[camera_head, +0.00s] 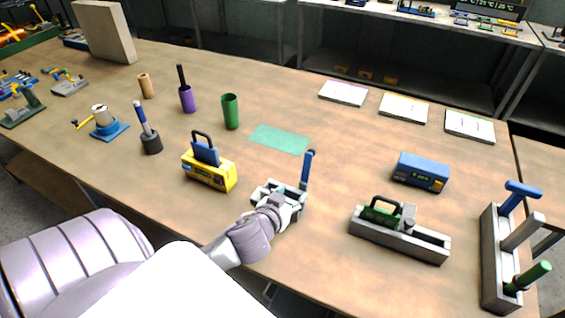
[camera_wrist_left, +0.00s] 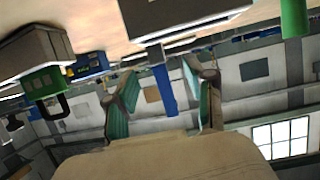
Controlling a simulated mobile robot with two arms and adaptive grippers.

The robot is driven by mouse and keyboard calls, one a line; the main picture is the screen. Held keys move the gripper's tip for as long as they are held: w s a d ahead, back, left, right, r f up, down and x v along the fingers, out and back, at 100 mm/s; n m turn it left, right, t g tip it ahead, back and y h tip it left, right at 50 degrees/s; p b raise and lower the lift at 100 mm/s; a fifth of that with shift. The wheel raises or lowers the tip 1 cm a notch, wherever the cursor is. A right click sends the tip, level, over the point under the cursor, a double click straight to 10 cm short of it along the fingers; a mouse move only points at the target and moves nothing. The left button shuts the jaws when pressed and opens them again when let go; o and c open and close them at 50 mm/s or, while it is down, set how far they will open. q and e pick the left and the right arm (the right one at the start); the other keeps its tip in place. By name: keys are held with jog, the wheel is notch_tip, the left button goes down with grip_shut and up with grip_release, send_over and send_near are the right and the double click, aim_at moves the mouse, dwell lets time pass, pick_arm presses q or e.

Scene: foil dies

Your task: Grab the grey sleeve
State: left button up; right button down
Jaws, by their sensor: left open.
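A dark grey sleeve (camera_head: 151,144) stands upright on the table at the left, with a blue-handled tool in it. A lighter grey upright piece (camera_head: 524,231) stands in the rack at the right; I cannot tell if it is also a sleeve. My left gripper (camera_head: 283,190) is open, well to the right of the dark sleeve, beside an upright blue handle (camera_head: 308,167). In the left wrist view, which is upside down, the gripper's teal-padded fingers (camera_wrist_left: 162,105) are apart, with a blue bar (camera_wrist_left: 164,90) on a grey block (camera_wrist_left: 175,15) showing between them. My right gripper is not in view.
A yellow case (camera_head: 210,172) stands left of the gripper. A grey tray (camera_head: 400,240) with a green case and a rack (camera_head: 493,260) are at the right. Purple (camera_head: 188,101), green (camera_head: 231,112) and tan (camera_head: 146,87) sleeves stand behind.

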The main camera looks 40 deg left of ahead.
aim_at(302, 186)
pick_arm(q)
jog(key=x, duration=0.2)
jog(key=shift+w+a+f, duration=0.1)
jog(key=shift+w+f, duration=0.05)
jog(key=shift+w, duration=0.25)
jog(key=shift+w+f, duration=0.15)
jog(key=shift+w, duration=0.15)
jog(key=shift+w+f+p, duration=0.1)
jog(key=shift+w+p, duration=0.45)
jog(key=shift+w, duration=0.05)
jog(key=p+x, duration=0.1)
jog(key=x, duration=0.2)
jog(key=shift+w+f, duration=0.35)
jog(key=shift+w, duration=0.1)
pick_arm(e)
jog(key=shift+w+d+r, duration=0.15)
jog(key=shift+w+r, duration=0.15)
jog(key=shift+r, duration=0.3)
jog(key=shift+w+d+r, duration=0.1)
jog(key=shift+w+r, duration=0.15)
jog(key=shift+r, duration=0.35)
pick_arm(q)
jog(key=shift+s, duration=0.1)
jog(key=shift+c, duration=0.3)
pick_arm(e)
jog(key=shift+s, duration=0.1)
pick_arm(q)
grip_shut()
